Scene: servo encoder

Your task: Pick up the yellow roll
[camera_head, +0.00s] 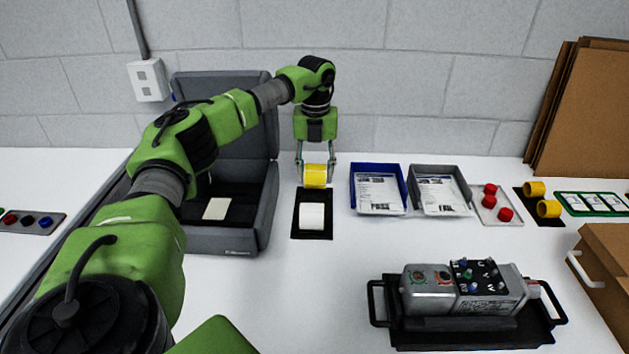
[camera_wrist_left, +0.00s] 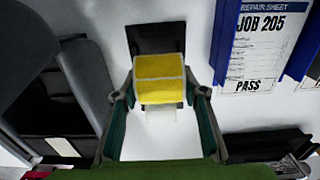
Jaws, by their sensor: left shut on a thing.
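A yellow roll (camera_head: 315,177) is held between the two fingers of my left gripper (camera_head: 315,174), at the back edge of a small black mat (camera_head: 298,226). The roll also shows in the left wrist view (camera_wrist_left: 160,78), with a finger on each side. I cannot tell whether it touches the surface. My right gripper is not in view.
An open dark grey case (camera_head: 262,215) stands close on the left. Blue (camera_head: 353,192) and grey (camera_head: 459,192) paper trays are on the right. Two other yellow rolls (camera_head: 535,188) (camera_head: 548,208) lie farther right. A device on a black tray (camera_head: 400,335) is in front.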

